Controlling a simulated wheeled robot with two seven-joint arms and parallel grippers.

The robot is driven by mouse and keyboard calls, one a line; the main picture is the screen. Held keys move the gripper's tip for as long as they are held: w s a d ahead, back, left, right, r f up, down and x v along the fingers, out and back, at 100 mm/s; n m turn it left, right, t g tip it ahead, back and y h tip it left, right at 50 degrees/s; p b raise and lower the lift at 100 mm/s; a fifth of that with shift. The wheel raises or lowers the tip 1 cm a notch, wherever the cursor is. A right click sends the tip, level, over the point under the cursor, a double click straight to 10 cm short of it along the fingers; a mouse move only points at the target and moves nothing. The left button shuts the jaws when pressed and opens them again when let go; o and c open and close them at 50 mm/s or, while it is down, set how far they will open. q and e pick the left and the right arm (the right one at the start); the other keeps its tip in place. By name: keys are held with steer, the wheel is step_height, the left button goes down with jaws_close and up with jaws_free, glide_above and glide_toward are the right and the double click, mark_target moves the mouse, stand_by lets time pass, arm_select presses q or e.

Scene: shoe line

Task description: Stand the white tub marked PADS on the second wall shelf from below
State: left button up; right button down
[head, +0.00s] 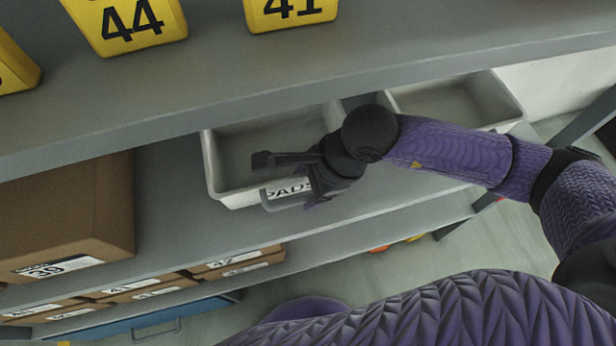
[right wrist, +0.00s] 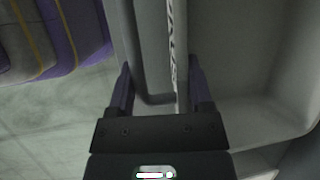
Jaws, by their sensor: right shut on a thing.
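The white tub marked PADS (head: 215,165) is at the wall shelf with the brown box (head: 75,205), under the shelf of yellow bins. It looks empty and upright; I cannot tell whether its base rests fully on the board. My right gripper (head: 285,172) is at the tub's front, shut on its handle, and partly covers the label. In the right wrist view, the fingers of my right gripper (right wrist: 158,92) stand either side of the handle and labelled front wall; the tub's inside (right wrist: 240,50) shows to the right. My left gripper is out of view.
Yellow bins 44 (head: 130,22) and 41 (head: 290,12) stand on the shelf above, whose edge passes close over the tub. Another pale tub (head: 455,100) is to the right. Flat shoe boxes (head: 235,262) lie on the shelf below, with a blue container (head: 150,320) under it.

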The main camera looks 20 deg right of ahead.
steer(key=shift+c, duration=0.7)
jaws_free()
steer(key=shift+f, duration=0.1)
steer(key=shift+o, duration=0.7)
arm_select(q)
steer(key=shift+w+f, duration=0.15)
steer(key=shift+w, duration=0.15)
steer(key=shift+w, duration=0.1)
arm_select(e)
steer(key=shift+d+r, duration=0.1)
steer(key=shift+r, duration=0.25)
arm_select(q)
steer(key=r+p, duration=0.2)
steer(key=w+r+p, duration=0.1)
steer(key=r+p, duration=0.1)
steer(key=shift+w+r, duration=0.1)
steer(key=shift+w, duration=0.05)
arm_select(e)
steer(key=s+d+r, duration=0.2)
steer(key=d, duration=0.4)
steer(key=s+d+r, duration=0.2)
steer(key=s+d, duration=0.1)
steer(key=d, duration=0.4)
